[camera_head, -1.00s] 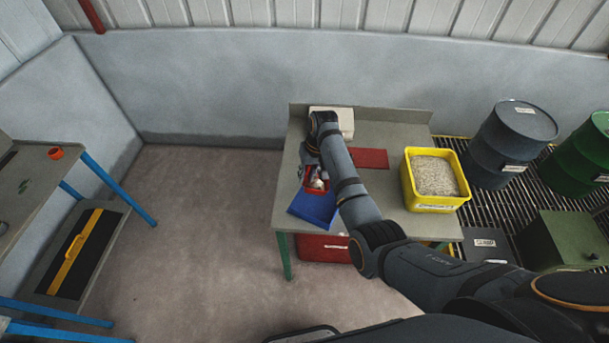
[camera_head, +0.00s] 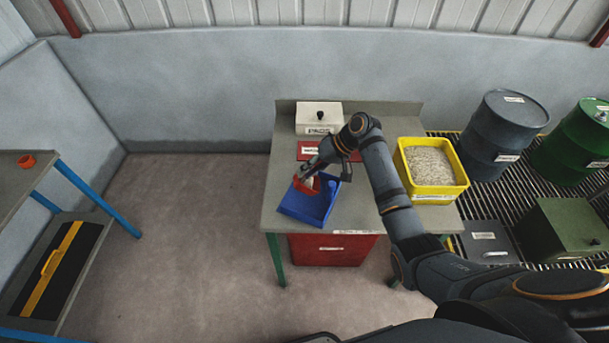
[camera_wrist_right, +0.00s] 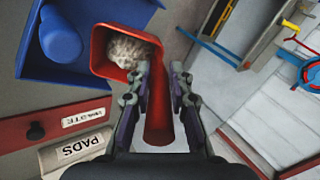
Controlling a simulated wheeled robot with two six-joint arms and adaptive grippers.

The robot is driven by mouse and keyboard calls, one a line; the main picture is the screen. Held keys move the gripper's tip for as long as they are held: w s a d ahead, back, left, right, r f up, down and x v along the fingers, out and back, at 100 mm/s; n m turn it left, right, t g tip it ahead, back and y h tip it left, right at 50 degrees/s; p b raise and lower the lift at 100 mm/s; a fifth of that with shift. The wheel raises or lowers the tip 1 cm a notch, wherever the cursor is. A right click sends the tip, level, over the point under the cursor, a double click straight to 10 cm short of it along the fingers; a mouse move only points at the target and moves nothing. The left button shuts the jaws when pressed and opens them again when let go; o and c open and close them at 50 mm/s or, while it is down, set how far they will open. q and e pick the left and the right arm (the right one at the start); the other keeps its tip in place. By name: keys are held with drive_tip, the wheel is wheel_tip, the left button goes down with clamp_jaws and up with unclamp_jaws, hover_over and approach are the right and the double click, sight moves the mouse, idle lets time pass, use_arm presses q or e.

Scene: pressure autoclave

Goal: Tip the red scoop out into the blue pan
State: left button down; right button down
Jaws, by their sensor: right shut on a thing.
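The red scoop (camera_head: 304,187) is held over the blue pan (camera_head: 312,208) on the grey table. In the right wrist view the red scoop (camera_wrist_right: 101,50) holds a pale, grainy lump inside, and its mouth faces up-left, overlapping the blue pan (camera_wrist_right: 95,12). My right gripper (camera_head: 318,163) is shut on the scoop's handle. In the right wrist view the fingers of the gripper (camera_wrist_right: 159,75) close on either side of the handle. Whether the scoop touches the pan, I cannot tell. My left gripper is not in view.
A yellow bin of granules (camera_head: 431,163) stands on the table's right. A white PADS box (camera_head: 319,117) and a red WASTE panel (camera_head: 309,151) are behind the pan. A blue rounded piece (camera_wrist_right: 60,40) is at the pan. Drums (camera_head: 507,127) stand farther right.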

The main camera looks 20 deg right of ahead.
drive_tip(key=shift+d+f+b, duration=0.2)
drive_tip(key=shift+d+b, duration=0.05)
drive_tip(key=shift+b, duration=0.05)
drive_tip(key=shift+s+d+r+y, duration=0.15)
drive_tip(key=shift+d+y, duration=0.2)
drive_tip(key=shift+y, duration=0.25)
drive_tip(key=shift+s+d+t+y+b, duration=0.25)
drive_tip(key=shift+d+t+y+b, duration=0.25)
drive_tip(key=shift+d+y+b, duration=0.5)
drive_tip(key=d+y+b, duration=0.1)
drive_tip(key=y+b, duration=0.1)
drive_tip(key=b, duration=0.1)
drive_tip(key=s+d+t+y+b, duration=0.1)
drive_tip(key=d+y+b, duration=0.1)
drive_tip(key=y+b, duration=0.1)
drive_tip(key=shift+d+b, duration=0.15)
drive_tip(key=shift+b, duration=0.25)
